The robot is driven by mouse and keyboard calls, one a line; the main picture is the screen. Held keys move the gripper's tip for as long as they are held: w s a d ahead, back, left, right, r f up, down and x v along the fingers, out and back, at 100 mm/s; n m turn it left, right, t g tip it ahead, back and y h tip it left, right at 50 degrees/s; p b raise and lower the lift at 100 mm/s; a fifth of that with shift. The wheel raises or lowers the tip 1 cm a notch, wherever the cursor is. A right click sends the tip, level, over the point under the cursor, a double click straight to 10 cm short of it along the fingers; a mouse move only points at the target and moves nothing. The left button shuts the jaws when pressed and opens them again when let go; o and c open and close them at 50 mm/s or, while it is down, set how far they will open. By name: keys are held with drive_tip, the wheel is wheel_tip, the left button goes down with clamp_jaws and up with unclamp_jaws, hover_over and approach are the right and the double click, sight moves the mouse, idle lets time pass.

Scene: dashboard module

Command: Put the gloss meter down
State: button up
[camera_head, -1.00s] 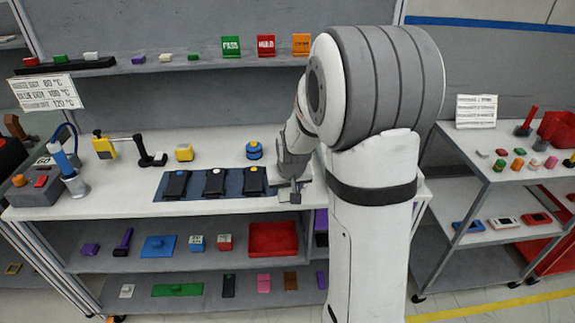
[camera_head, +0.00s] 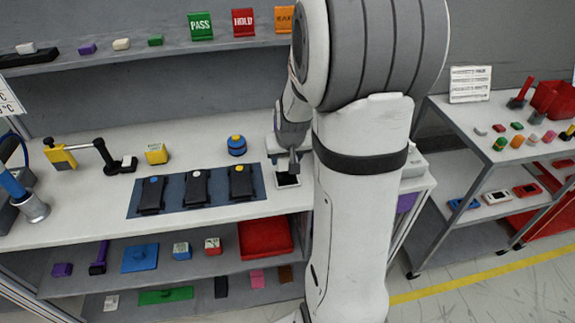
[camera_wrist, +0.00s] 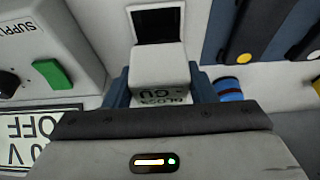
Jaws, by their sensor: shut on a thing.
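My gripper (camera_wrist: 160,88) is shut on the gloss meter (camera_wrist: 160,68), a small pale box with dark lettering including "GU", seen between the two fingers in the wrist view. A white plate with a black square (camera_wrist: 157,25) shows just beyond the meter. In the head view this plate (camera_head: 287,180) lies on the bench right of the blue mat (camera_head: 215,202), with my gripper (camera_head: 293,165) over its back edge. The meter is hard to make out there. I cannot tell whether it touches the plate or the bench.
Three black devices, the nearest one (camera_head: 241,183) with a yellow dot, lie on the mat. A pale box with a green switch (camera_wrist: 50,72) is close on the left in the wrist view. Bare bench (camera_head: 210,155) lies behind the mat.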

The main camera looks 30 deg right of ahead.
sight(287, 166)
drive_tip(key=shift+s+f, duration=0.1)
drive_tip(key=shift+f, duration=1.6)
drive_tip(key=shift+f, duration=0.15)
drive_tip(key=o, duration=1.1)
drive_tip(key=shift+c, duration=0.2)
